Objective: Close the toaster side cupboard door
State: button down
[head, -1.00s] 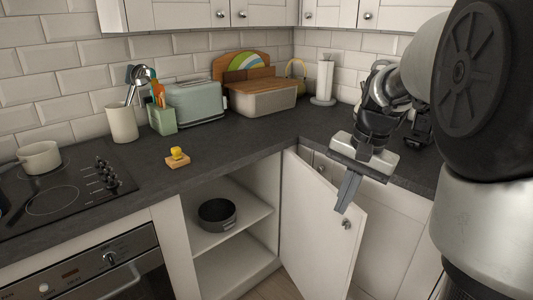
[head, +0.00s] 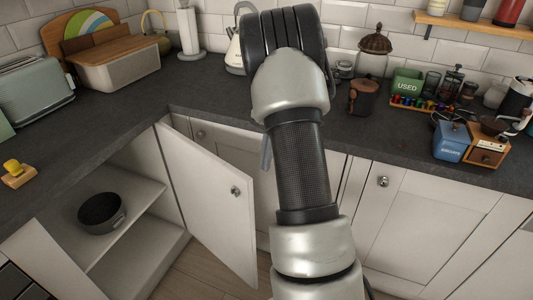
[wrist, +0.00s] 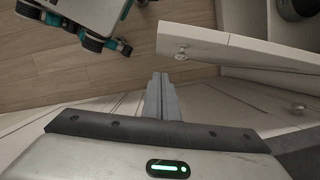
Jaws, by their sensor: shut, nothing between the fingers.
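The white cupboard door (head: 208,205) stands wide open, hinged at the right of the cupboard opening, with a metal knob (head: 235,190) on its outer face. In the wrist view the door (wrist: 245,52) and knob (wrist: 181,54) lie just beyond and right of my fingertips. My gripper (wrist: 160,80) is shut and empty, on the knob side of the door, with a gap visible between them. In the head view my arm hides most of the gripper; only a bit of grey finger (head: 266,154) shows. The toaster (head: 35,92) stands on the worktop at left.
A dark pot (head: 101,212) sits on the shelf in the open cupboard. The worktop (head: 150,98) overhangs the cupboards. A shut cupboard (head: 425,225) is at right. Wooden floor (head: 205,278) shows below the door. My own base shows at the wrist view's top left.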

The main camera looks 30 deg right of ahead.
jog(key=s+a+f+b, duration=0.1)
jog(key=a+f, duration=0.3)
jog(key=a, duration=0.1)
jog(key=shift+s+f, duration=0.2)
jog(key=shift+s, duration=0.15)
